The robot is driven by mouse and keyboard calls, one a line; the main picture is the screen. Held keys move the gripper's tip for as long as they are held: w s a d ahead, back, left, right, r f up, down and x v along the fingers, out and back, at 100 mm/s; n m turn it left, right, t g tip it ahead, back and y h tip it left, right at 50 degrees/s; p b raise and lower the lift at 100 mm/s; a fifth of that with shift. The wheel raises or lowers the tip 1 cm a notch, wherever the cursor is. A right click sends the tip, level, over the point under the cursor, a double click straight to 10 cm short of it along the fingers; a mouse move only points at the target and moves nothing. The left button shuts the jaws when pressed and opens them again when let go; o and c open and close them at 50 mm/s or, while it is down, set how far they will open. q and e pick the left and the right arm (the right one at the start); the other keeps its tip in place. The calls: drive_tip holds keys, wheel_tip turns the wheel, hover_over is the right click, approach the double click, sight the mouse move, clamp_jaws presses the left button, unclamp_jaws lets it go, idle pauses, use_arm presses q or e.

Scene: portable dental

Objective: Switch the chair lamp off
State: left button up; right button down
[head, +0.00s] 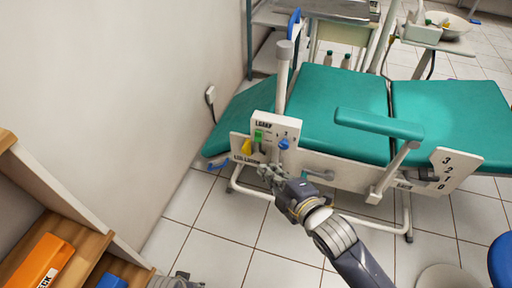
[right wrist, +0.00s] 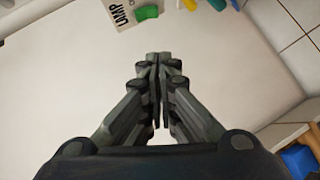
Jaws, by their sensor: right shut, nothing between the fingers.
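The white control panel (head: 267,123) with a LAMP label stands on the near side of the green dental chair (head: 345,99). A green switch piece (head: 258,135) sits under the label, with a yellow piece (head: 247,147) and a blue knob (head: 284,144) nearby. My right gripper (head: 266,170) is shut and empty just below the panel, apart from the green piece. In the right wrist view its closed fingers (right wrist: 159,58) point toward the panel's edge, where the green piece (right wrist: 146,12) shows at the top. A grey part of my left arm shows at the bottom edge; its fingers are unclear.
A second panel with numbers (head: 445,168) and a padded armrest (head: 380,124) are on the chair's right. A wooden shelf with an orange box (head: 41,262) is at lower left. A blue stool (head: 502,262) is at lower right. Tiled floor between is clear.

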sight(258, 136)
use_arm(q)
drive_tip(key=w+b+v, duration=0.2)
drive_tip(key=b+v, duration=0.1)
drive_tip(key=v, duration=0.8)
drive_tip(key=shift+w+r+t, duration=0.4)
drive_tip(key=shift+w+r, duration=0.05)
drive_tip(key=shift+w, duration=0.2)
use_arm(e)
drive_tip(key=w+d+x, duration=0.1)
drive_tip(key=d+x, duration=0.1)
drive_tip(key=x, duration=1)
drive_tip(key=shift+w+f, duration=0.45)
drive_tip(key=shift+d+f, duration=0.1)
